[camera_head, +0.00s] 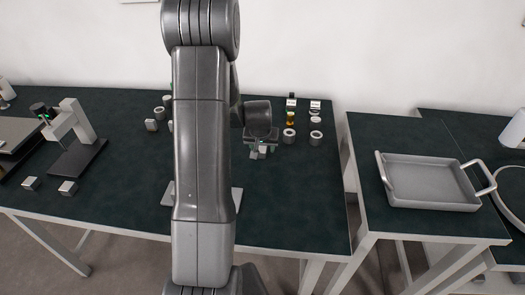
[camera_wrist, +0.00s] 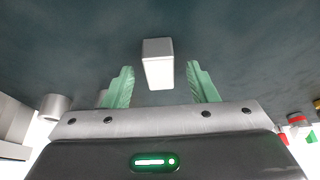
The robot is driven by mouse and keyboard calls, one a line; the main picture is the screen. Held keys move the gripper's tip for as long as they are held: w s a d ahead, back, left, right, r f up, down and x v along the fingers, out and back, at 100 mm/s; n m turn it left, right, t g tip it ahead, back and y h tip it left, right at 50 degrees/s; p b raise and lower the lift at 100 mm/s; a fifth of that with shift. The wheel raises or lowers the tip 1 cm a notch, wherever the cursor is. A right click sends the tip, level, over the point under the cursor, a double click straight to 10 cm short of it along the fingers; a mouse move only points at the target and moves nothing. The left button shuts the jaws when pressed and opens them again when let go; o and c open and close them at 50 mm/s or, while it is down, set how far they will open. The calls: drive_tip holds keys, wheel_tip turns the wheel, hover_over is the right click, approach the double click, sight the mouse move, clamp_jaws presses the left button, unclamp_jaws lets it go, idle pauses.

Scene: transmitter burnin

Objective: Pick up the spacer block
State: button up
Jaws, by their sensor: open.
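A pale grey rectangular block (camera_wrist: 157,65), which looks like the spacer block, stands on the dark table in the wrist view. It shows centred in the gap between the two green fingers of my gripper (camera_wrist: 162,72). The fingers are apart with clear space on both sides of the block, and neither touches it. I cannot tell how far the block is from the fingertips. In the head view my gripper (camera_head: 260,150) is low over the middle of the table, and its own body largely hides the spot beneath it.
Several ringed cylinders (camera_head: 289,136) stand right of my gripper. A small metal block (camera_head: 151,125) and rings stand left, beyond my arm. A bench device (camera_head: 75,135) and two small blocks (camera_head: 68,187) are far left. A grey tray (camera_head: 430,183) is on the right table.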

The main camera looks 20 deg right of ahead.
clamp_jaws()
